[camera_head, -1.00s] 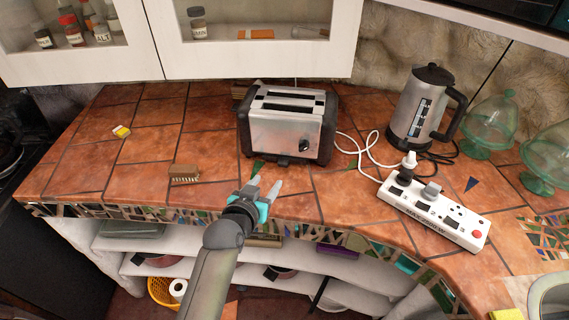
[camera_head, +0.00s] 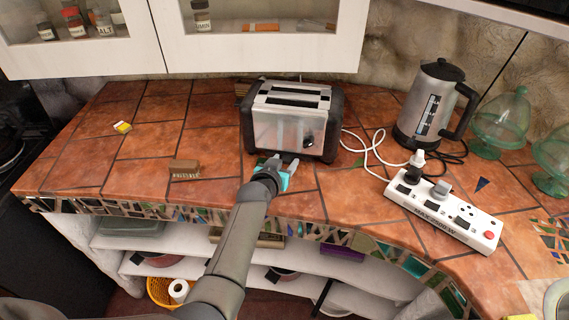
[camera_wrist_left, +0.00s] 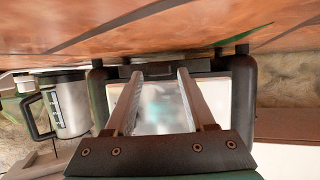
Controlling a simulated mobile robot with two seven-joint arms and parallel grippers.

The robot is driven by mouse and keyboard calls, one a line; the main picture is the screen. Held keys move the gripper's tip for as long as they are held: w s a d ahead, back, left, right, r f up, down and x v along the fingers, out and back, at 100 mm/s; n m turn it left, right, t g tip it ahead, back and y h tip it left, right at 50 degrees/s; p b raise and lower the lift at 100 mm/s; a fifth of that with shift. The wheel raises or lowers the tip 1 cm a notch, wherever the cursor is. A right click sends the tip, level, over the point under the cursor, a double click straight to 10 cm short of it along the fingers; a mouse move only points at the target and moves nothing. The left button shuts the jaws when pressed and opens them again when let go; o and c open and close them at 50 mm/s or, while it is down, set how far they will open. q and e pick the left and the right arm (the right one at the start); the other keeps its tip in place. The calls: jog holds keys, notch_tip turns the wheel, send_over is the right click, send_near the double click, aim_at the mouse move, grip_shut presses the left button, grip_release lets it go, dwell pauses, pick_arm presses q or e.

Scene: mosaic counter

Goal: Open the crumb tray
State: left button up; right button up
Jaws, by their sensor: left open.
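The toaster (camera_head: 290,121), silver with black ends, stands on the tiled counter. It also shows upside down in the wrist view (camera_wrist_left: 163,108). A dark strip along its lower front edge, apparently the crumb tray front (camera_wrist_left: 160,68), lies near my left fingertips in the wrist view. In the head view my gripper hides most of that strip. My left gripper (camera_head: 282,162) is open and empty, low at the toaster's front, fingers pointing at it. In the wrist view its two fingers (camera_wrist_left: 160,73) stand apart. I cannot tell whether they touch the strip. My right gripper is not in view.
A brush (camera_head: 184,169) lies left of the toaster, and a small yellow-and-white item (camera_head: 122,127) farther left. A power strip (camera_head: 444,213), white cord and kettle (camera_head: 433,105) stand at the right. The counter's mosaic edge (camera_head: 330,234) runs below my arm.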

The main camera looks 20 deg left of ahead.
pick_arm(q)
jog(key=shift+w, duration=0.1)
grip_shut()
dwell(0.5)
dwell(1.0)
